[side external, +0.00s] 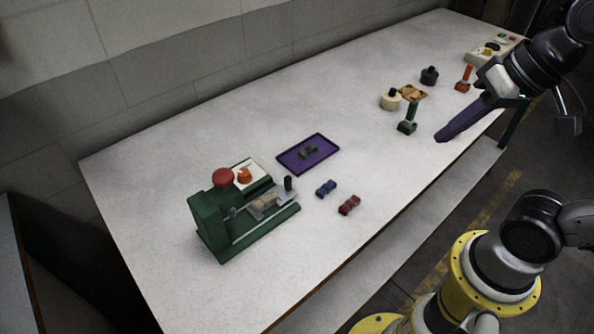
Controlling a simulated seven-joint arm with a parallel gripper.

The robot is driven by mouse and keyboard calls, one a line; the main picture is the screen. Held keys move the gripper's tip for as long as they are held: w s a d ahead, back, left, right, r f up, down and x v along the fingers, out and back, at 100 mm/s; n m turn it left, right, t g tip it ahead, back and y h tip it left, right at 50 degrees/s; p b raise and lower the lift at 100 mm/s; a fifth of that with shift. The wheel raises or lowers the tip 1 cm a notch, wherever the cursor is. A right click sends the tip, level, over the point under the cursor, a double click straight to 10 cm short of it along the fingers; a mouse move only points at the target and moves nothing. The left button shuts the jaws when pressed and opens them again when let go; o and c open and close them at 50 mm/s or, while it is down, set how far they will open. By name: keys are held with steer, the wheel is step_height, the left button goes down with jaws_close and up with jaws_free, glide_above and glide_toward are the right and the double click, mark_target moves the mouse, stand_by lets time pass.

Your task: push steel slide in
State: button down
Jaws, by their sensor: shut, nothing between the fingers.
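The green press (217,222) stands at the near left part of the table, with a red knob (223,177) on top. Its steel slide (262,212) sticks out toward the right of the press body, with an upright black handle (288,184) at its outer end. A beige piece (268,201) appears to lie on the slide; its details are too small to tell. My gripper (441,136) is at the upper right, far from the slide, with its long purple fingers shut and empty, pointing down and left.
A purple tray (283,159) holding a small dark green piece (308,153) lies behind the slide. A blue piece (326,188) and a red piece (349,205) lie right of it. A green-handled tool (408,122) stands near my gripper. Open table lies between.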

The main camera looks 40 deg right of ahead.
steer(key=w+a+f+m+g+y, duration=0.1)
steer(key=w+a+m+g+y, duration=0.15)
steer(key=w+m, duration=0.4)
steer(key=w+a+m+g+y, duration=0.1)
steer(key=w+m+y, duration=0.2)
steer(key=w, duration=0.7)
steer(key=w+d+f+m+y, duration=0.1)
steer(key=w+d+f+m, duration=0.2)
steer(key=w+f, duration=0.4)
steer(key=m+g, duration=0.2)
glide_toward(291, 185)
steer(key=shift+n+t+y, duration=0.25)
steer(key=shift+y, duration=0.2)
steer(key=f, duration=0.2)
steer(key=d+f, duration=0.1)
steer(key=f, duration=0.1)
steer(key=shift+w+f, duration=0.15)
steer(key=shift+f, duration=0.15)
steer(key=a, duration=0.3)
steer(key=shift+a+f, duration=0.1)
steer(key=shift+a, duration=0.45)
